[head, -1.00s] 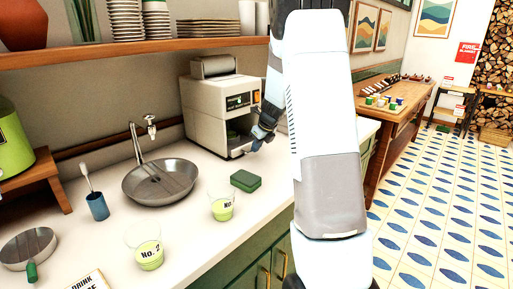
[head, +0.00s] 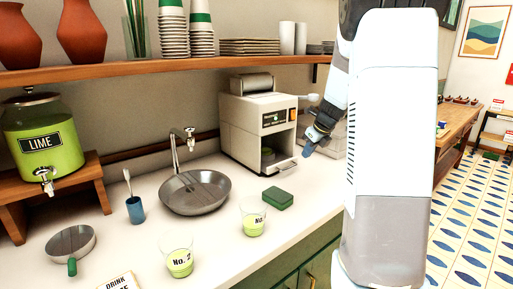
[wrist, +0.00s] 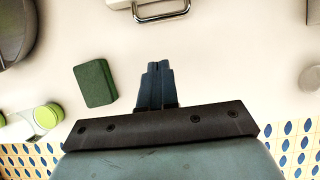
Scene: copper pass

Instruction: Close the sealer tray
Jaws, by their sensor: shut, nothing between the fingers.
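The sealer (head: 258,125) is a cream box with a dark front panel, standing on the counter against the wall. Its tray (head: 284,165) sticks out of the front opening, low over the counter. A small cup (head: 268,153) seems to be inside the opening; details are too small to tell. My gripper (head: 307,153) is shut and empty, just right of the tray front and above the counter. In the wrist view, my fingertips (wrist: 157,66) point towards the tray's metal handle (wrist: 160,12) at the top edge, with a gap between them.
A green block (head: 278,198) lies on the counter in front of the sealer; it also shows in the wrist view (wrist: 95,83), left of my fingers. Lime cups (head: 253,217) and (head: 179,257) stand nearer. A steel basin (head: 195,192) is at left. A shelf (head: 150,64) runs above.

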